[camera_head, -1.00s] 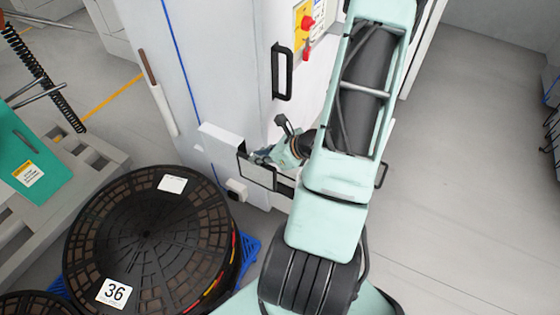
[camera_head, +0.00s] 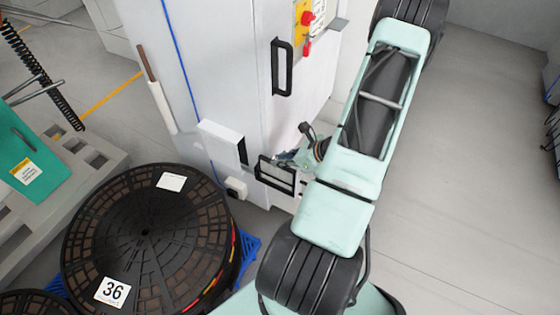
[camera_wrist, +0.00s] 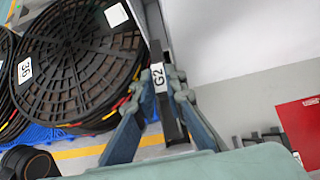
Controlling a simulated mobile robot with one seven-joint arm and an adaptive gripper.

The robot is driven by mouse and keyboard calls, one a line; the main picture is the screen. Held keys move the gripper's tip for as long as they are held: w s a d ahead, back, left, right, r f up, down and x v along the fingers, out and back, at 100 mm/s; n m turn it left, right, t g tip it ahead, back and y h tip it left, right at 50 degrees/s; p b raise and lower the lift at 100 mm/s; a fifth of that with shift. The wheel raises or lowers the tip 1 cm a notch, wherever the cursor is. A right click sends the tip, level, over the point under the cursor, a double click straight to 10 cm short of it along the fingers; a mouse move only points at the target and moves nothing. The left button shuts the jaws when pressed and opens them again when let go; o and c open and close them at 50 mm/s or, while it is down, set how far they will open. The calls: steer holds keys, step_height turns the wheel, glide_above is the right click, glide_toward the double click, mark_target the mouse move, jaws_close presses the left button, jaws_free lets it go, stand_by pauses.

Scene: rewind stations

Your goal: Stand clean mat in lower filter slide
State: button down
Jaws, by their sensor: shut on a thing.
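My gripper (camera_head: 294,160) is beside the white cabinet, partly hidden by its wrist. In the wrist view my gripper (camera_wrist: 160,82) is shut on a thin dark frame (camera_wrist: 170,120) with a white G2 label, seen nearly edge-on. In the head view a black rectangular frame (camera_head: 262,171) with a pale middle is at my gripper, right of the white slot housing (camera_head: 222,137). The dark slot (camera_head: 243,151) shows in the housing's right side, apart from the frame. I cannot tell whether the frame bears a mat. No separate clean mat can be made out.
The white cabinet (camera_head: 235,70) has a black handle (camera_head: 282,67) and a red switch (camera_head: 306,19). Dark reels (camera_head: 145,235), one labelled 36, stand on a blue pallet (camera_head: 248,246) at lower left. The grey floor (camera_head: 460,170) at right is clear.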

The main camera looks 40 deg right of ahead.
steer(key=shift+f, duration=0.1)
steer(key=c, duration=2)
jaws_free()
steer(key=shift+a, duration=0.1)
steer(key=shift+s+r, duration=0.25)
steer(key=shift+r, duration=0.2)
steer(key=p+v, duration=0.2)
steer(key=v, duration=0.9)
steer(key=shift+s+r+p, duration=0.1)
steer(key=shift+p, duration=0.2)
steer(key=shift+d, duration=0.2)
